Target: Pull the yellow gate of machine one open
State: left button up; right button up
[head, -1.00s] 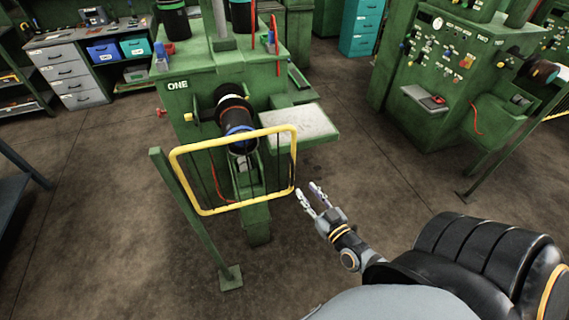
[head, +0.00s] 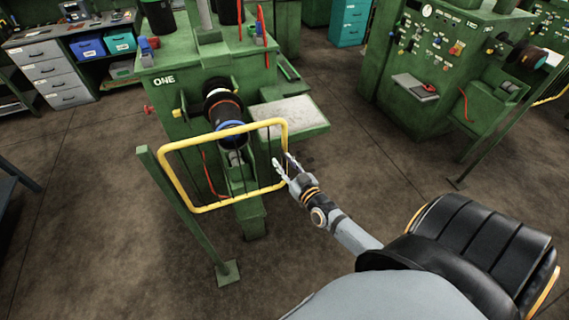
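The yellow gate (head: 190,209) of machine one is a rounded rectangular frame with thin dark bars. It stands across the front of the green machine marked ONE (head: 185,93), hinged on a green post (head: 180,205) at its left. The machine's dark cylinder with a blue ring (head: 231,127) shows behind the gate. My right gripper (head: 281,163) is at the gate's right upright, fingers spread with the upright close to or between them. I cannot tell whether it touches. My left gripper is not in view.
A second green machine (head: 440,85) with a control panel stands at the right. A pale-topped side table (head: 290,116) juts from machine one behind my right gripper. Grey drawers (head: 58,75) stand at the back left. The floor in front of the gate is clear.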

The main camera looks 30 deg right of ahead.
grip_shut()
dwell(0.6)
